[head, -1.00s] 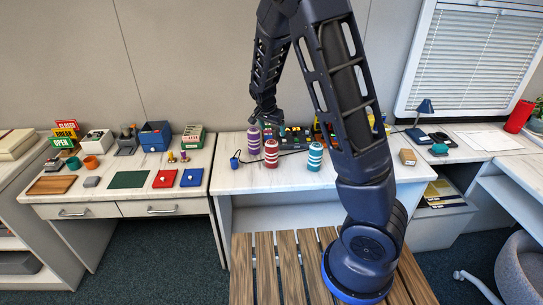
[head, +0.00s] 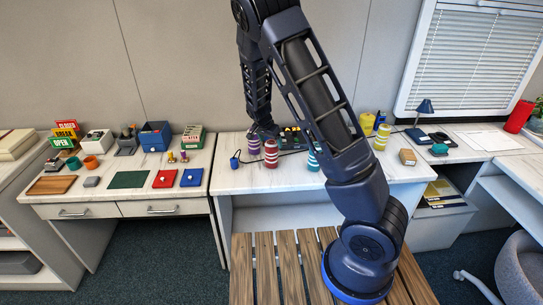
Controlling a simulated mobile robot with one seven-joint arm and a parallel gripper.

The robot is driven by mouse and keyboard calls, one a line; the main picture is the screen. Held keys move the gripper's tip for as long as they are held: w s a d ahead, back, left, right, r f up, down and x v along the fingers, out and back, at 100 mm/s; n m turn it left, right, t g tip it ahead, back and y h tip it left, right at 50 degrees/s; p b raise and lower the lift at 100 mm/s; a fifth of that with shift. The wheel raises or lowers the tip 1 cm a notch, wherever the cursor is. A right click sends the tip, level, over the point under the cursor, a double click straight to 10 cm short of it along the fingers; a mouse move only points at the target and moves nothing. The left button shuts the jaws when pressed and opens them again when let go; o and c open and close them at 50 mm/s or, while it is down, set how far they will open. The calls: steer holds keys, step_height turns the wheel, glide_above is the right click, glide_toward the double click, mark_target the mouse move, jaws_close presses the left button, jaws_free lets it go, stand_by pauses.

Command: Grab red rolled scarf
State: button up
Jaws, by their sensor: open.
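The red rolled scarf (head: 271,154) is a red-and-white striped roll standing upright on the middle white desk. A purple-and-white roll (head: 253,143) stands just behind it to the left. My gripper (head: 264,131) points down just above and behind the red roll, near its top. Its fingers are small and dark here; the gripper is open and holds nothing visible. I cannot tell whether it touches either roll.
A teal striped roll (head: 313,158) stands to the right, partly hidden by my arm. A yellow striped roll (head: 381,137) and a yellow container (head: 367,123) stand farther right. A blue object (head: 235,162) with a cable lies left. The desk's front is clear.

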mark_target(272, 155)
steer(key=x, duration=0.4)
steer(key=shift+f, duration=0.2)
steer(key=shift+c, duration=0.4)
steer(key=c, duration=1)
steer(key=shift+r, duration=0.1)
steer(key=shift+c, duration=0.2)
